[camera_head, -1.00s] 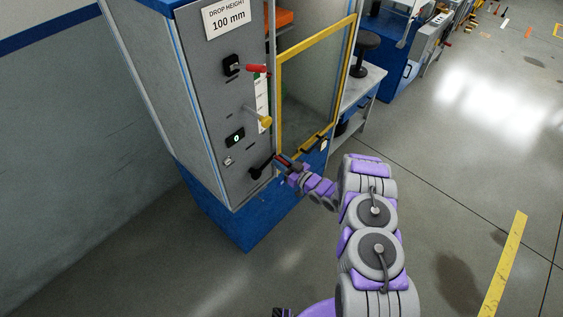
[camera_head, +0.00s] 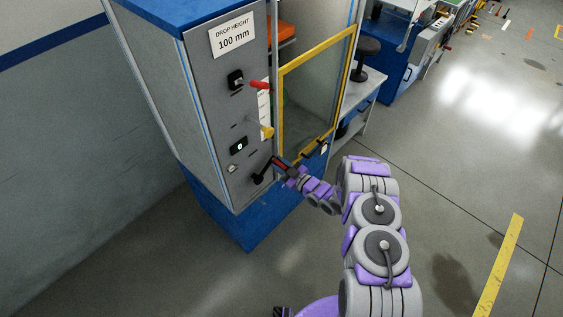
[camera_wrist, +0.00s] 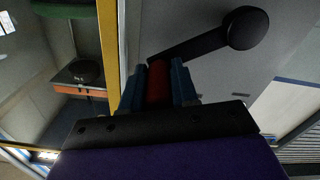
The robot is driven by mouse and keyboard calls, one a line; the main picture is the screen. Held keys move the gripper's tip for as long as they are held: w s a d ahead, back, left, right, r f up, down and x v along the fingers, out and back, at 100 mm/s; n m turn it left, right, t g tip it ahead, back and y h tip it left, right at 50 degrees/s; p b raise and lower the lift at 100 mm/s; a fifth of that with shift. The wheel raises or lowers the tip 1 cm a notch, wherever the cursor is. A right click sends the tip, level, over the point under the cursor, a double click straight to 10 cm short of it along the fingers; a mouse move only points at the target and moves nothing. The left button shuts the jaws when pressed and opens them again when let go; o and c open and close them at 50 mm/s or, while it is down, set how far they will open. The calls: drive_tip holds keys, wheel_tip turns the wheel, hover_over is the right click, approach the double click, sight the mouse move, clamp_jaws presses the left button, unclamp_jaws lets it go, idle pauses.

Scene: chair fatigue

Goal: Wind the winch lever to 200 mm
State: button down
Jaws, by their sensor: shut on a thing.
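The winch lever is a black crank (camera_head: 262,172) low on the grey panel of the test machine. In the wrist view its arm runs from a round black hub (camera_wrist: 248,28) at the upper right down to a red handle (camera_wrist: 159,82). My gripper (camera_head: 276,161) is at the free end of the crank. In the wrist view its two blue fingers (camera_wrist: 159,88) are shut on the red handle, one on each side. A sign (camera_head: 233,36) above reads "DROP HEIGHT 100 mm". A pale scale strip (camera_head: 263,108) shows beside the panel's right edge, partly hidden.
The floor in front is open.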

drive_tip(key=shift+r, duration=0.15)
drive_tip(key=c, duration=0.9)
unclamp_jaws()
drive_tip(key=shift+o, duration=0.2)
drive_tip(key=shift+s, duration=0.1)
drive_tip(key=p+v, duration=0.1)
drive_tip(key=v, duration=1.6)
drive_tip(key=shift+p, duration=0.3)
drive_tip(key=shift+d, duration=0.15)
